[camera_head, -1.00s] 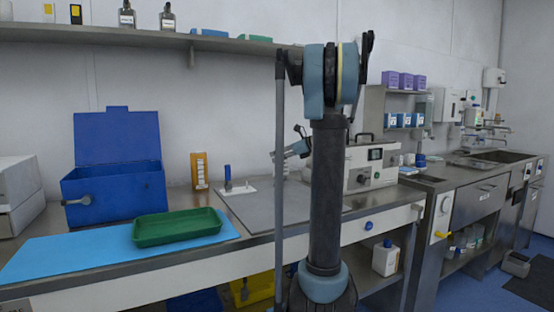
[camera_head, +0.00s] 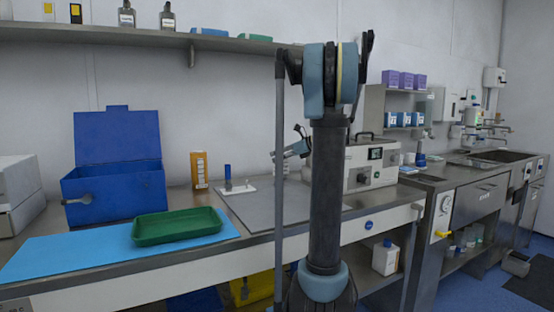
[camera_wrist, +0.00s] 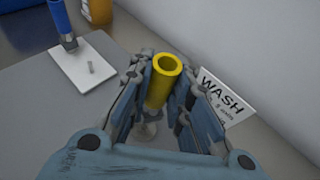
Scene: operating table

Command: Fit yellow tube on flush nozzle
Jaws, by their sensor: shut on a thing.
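My gripper (camera_wrist: 165,92) is shut on the yellow tube (camera_wrist: 157,95) in the wrist view. The tube is short and hollow, and its open end faces the camera. A small greyish round fitting (camera_wrist: 146,131) shows beside the tube's lower end; I cannot tell whether they touch or whether this is the flush nozzle. A small metal peg (camera_wrist: 91,68) stands on a white plate (camera_wrist: 75,80) to the left, apart from the tube. In the head view my gripper (camera_head: 278,156) is over the bench, partly hidden by my arm, and the tube cannot be made out.
A blue-handled item (camera_wrist: 60,18) stands on the white plate. A WASH sign (camera_wrist: 225,98) is close right of my gripper, by the wall. A green tray (camera_head: 178,227), blue box (camera_head: 115,190) and white device (camera_head: 372,164) stand around.

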